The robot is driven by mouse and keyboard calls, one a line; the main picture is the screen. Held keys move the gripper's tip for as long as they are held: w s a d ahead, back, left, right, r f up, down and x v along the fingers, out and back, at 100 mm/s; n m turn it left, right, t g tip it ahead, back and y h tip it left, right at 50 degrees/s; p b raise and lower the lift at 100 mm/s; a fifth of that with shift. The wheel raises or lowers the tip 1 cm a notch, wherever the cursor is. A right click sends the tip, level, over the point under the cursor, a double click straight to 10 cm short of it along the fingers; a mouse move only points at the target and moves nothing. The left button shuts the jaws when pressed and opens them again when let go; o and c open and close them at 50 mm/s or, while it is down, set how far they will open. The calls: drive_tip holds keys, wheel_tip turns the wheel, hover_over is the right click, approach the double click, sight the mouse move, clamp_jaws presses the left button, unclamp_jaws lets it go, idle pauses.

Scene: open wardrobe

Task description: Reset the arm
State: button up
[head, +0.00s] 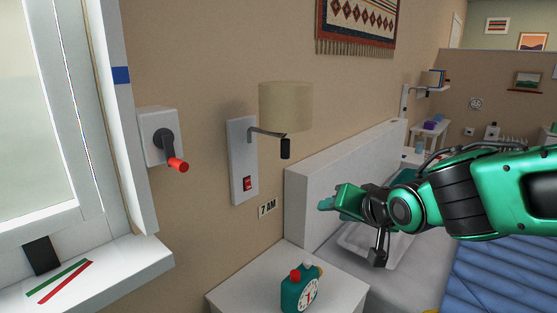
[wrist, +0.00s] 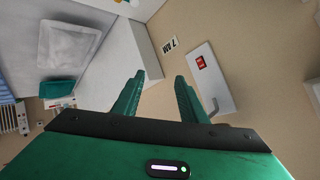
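My arm reaches in from the right in the head view, green and black. My gripper (head: 328,203) is at its left end, held in the air in front of the white headboard (head: 305,195), above the bed's pillow end. In the wrist view my gripper (wrist: 159,92) shows two green fingers spread apart with nothing between them. Beyond the fingers are the beige wall, the "7 AM" sign (wrist: 170,45) and the lamp's white wall plate with a red switch (wrist: 203,65). The fingers look apart from all of these.
The bed with a blue cover (head: 500,275) lies below my arm.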

drive_tip(key=s+d+f+m+g+h, duration=0.1)
drive_tip(key=s+d+f+g+h, duration=0.15)
drive_tip(key=d, duration=0.45)
drive_tip(key=s+d+f+g+h, duration=0.1)
drive_tip(key=s+d+f, duration=0.15)
drive_tip(key=d, duration=0.35)
drive_tip(key=s+d+f+m+g+h, duration=0.1)
drive_tip(key=s+d, duration=0.3)
drive_tip(key=d, duration=0.3)
drive_tip(key=s+d+f+g, duration=0.1)
drive_tip(key=s+d+g, duration=0.2)
drive_tip(key=s, duration=0.7)
drive_tip(key=s+d+f+m+g+y, duration=0.1)
drive_tip(key=s+d+f+g, duration=0.1)
drive_tip(key=s+d, duration=0.3)
drive_tip(key=s+g, duration=0.1)
drive_tip(key=s, duration=0.3)
drive_tip(key=shift+s+m, duration=0.3)
drive_tip(key=shift+s, duration=0.1)
drive_tip(key=shift+f, duration=0.1)
drive_tip(key=shift+w+f+g, duration=0.25)
drive_tip(key=shift+w+f, duration=0.05)
drive_tip(key=shift+w, duration=0.4)
